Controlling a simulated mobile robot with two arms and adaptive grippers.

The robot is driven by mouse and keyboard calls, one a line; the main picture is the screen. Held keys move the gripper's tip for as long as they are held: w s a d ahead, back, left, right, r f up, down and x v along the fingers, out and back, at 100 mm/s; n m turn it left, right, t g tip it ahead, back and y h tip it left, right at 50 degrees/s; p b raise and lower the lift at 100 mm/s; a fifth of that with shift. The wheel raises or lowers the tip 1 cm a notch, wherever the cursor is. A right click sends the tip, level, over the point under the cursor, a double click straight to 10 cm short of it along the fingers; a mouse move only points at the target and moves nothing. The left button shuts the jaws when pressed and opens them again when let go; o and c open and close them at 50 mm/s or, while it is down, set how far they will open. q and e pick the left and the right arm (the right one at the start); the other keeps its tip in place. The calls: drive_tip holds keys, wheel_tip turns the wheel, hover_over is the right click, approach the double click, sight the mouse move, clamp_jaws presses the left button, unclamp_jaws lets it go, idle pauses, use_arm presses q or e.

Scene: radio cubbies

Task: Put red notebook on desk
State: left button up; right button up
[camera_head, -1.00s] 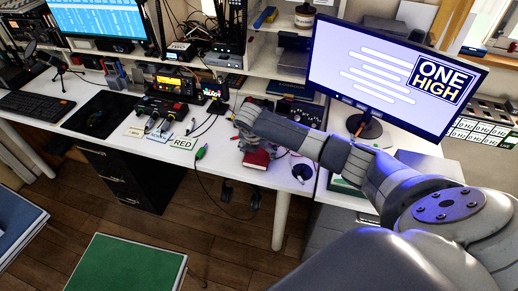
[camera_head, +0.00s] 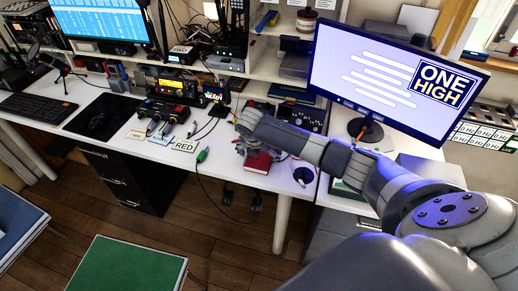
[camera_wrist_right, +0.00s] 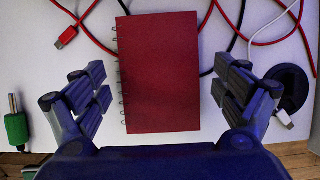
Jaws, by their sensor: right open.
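The red notebook (camera_head: 258,162) lies flat near the front edge of the white desk (camera_head: 225,165). It also shows in the right wrist view (camera_wrist_right: 160,75), with its spiral binding on the left side. My right gripper (camera_head: 250,148) is over the notebook in the head view. In the wrist view the right gripper (camera_wrist_right: 160,92) is open, with one finger pair on each side of the notebook and gaps between them and its edges. The height of the fingers above the desk is hard to tell. My left gripper is not in view.
Red, black and white cables (camera_wrist_right: 228,30) lie around the notebook.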

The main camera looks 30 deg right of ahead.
drive_tip(key=v, duration=1.2)
drive_tip(key=a+f+m+t+y, duration=0.3)
drive_tip(key=a+m, duration=0.2)
drive_tip(key=a, duration=0.5)
drive_tip(key=a+f+m+t+y, duration=0.3)
drive_tip(key=a+m+y, duration=0.1)
drive_tip(key=a, duration=0.5)
drive_tip(key=s+d+f+m+g+h, duration=0.1)
drive_tip(key=s+d+f+m, duration=0.2)
drive_tip(key=f, duration=0.7)
drive_tip(key=s+d+f+m+g+h, duration=0.1)
drive_tip(key=s+d+f+m, duration=0.15)
drive_tip(key=s+f, duration=0.5)
drive_tip(key=s+d+f+m+g+h, duration=0.1)
drive_tip(key=s+d+f+m, duration=0.2)
drive_tip(key=f, duration=0.8)
drive_tip(key=s+f+m+g, duration=0.1)
drive_tip(key=s+f, duration=0.4)
drive_tip(key=s, duration=0.6)
drive_tip(key=s+d+f+m+g, duration=0.1)
drive_tip(key=s+f, duration=0.5)
drive_tip(key=s, duration=0.6)
drive_tip(key=s+f+m+g, duration=0.2)
drive_tip(key=s+f+m, duration=0.2)
drive_tip(key=s, duration=0.8)
drive_tip(key=shift+d+f+g+h, duration=0.2)
drive_tip(key=shift+f+g+h, duration=0.15)
drive_tip(key=shift+f, duration=0.45)
